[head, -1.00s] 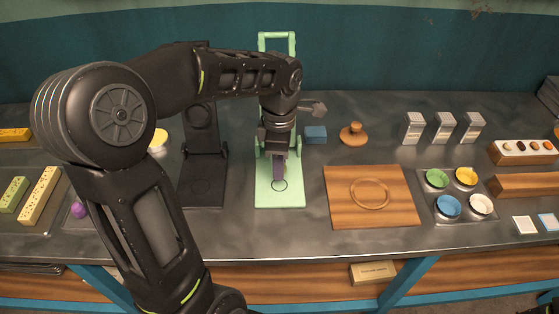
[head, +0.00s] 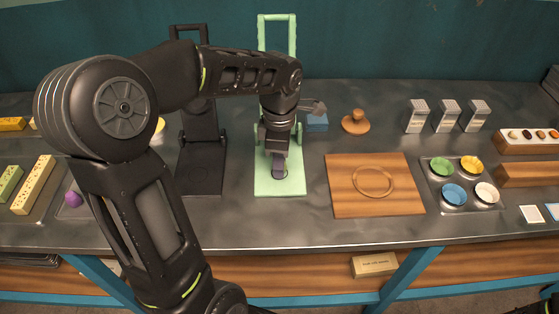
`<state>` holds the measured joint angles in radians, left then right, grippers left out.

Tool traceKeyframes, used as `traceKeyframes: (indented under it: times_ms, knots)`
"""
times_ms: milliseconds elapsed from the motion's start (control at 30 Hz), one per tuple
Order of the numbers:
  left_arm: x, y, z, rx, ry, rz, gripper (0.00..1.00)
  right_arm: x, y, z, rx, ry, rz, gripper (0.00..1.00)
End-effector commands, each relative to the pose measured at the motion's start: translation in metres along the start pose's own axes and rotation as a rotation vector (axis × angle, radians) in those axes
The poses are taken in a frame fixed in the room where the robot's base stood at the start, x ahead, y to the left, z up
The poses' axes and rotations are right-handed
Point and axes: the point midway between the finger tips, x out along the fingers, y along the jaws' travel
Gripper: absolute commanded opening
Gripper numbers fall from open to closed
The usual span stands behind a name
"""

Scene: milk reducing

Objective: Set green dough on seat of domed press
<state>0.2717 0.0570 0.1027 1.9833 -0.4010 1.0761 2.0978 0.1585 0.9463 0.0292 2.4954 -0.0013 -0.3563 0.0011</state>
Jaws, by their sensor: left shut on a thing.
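A pale green press (head: 294,182) stands at the middle of the counter, with a flat base, a dark ring marked on it and an upright frame behind. A black press (head: 201,183) of similar shape stands to its left. I cannot tell which press is domed. My left gripper (head: 280,170) points down over the ring on the green press's base. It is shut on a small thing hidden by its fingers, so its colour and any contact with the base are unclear. No separate green dough is clearly visible. My right gripper is out of view.
A wooden board (head: 345,201) with a ring lies right of the green press, and a wooden knobbed stamp (head: 355,123) behind it. A tray of coloured cups (head: 473,206) is further right. A purple ball (head: 73,199) lies left, partly behind my arm.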

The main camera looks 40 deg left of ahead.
Motion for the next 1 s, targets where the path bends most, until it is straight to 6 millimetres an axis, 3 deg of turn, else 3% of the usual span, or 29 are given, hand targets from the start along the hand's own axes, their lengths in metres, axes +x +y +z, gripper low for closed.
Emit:
traceKeyframes:
  times_ms: [1000]
  knots:
    - [0.0050,0.0000,0.0000,0.000,0.000,0.000,0.00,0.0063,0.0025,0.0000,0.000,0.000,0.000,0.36]
